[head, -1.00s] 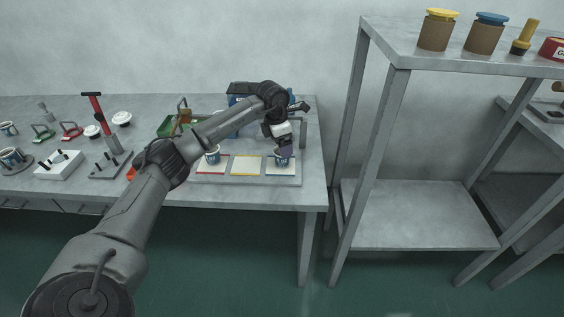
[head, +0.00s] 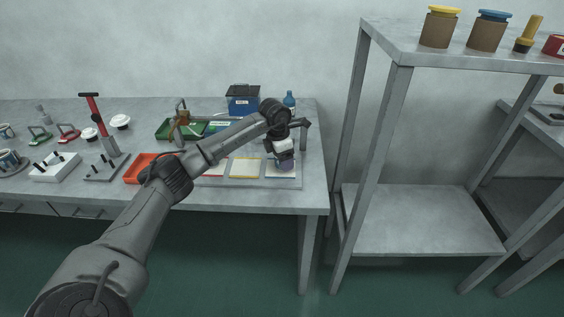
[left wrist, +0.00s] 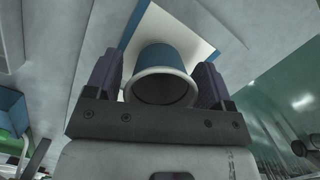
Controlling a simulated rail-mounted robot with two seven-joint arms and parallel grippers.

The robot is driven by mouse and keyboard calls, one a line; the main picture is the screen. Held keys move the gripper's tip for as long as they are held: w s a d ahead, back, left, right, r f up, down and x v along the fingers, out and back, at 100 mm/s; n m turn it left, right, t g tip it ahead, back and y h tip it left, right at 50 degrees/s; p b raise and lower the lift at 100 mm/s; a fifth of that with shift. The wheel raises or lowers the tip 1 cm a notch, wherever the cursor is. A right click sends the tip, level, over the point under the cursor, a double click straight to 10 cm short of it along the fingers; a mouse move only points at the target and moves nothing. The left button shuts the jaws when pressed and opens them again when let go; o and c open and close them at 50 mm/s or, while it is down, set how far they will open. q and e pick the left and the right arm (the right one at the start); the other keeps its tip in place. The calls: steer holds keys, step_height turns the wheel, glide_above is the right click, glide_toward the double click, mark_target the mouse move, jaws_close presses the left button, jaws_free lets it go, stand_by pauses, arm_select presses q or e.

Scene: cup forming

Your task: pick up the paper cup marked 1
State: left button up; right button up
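A paper cup (left wrist: 162,74), blue with a white rim, stands on a white pad with a blue edge (left wrist: 200,42) in the left wrist view. I look down into its dark mouth. No number shows on it. My left gripper (left wrist: 159,82) has a purple finger on each side of the cup, with a visible gap beside the cup's wall at the left, so it looks open around it. In the head view my left gripper (head: 286,166) is low over the rightmost pad (head: 272,174) and hides the cup. My right gripper is not in view.
A yellow-edged pad (head: 245,168) lies to the left on the same tray. Behind are a dark-lidded blue box (head: 242,101) and a blue bottle (head: 289,101). An orange tray (head: 140,166) is left of my arm. A metal shelf (head: 430,215) stands to the right.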

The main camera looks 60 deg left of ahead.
arm_select(q)
steer(key=c, duration=0.8)
steer(key=shift+o, duration=0.2)
steer(key=shift+r, duration=0.1)
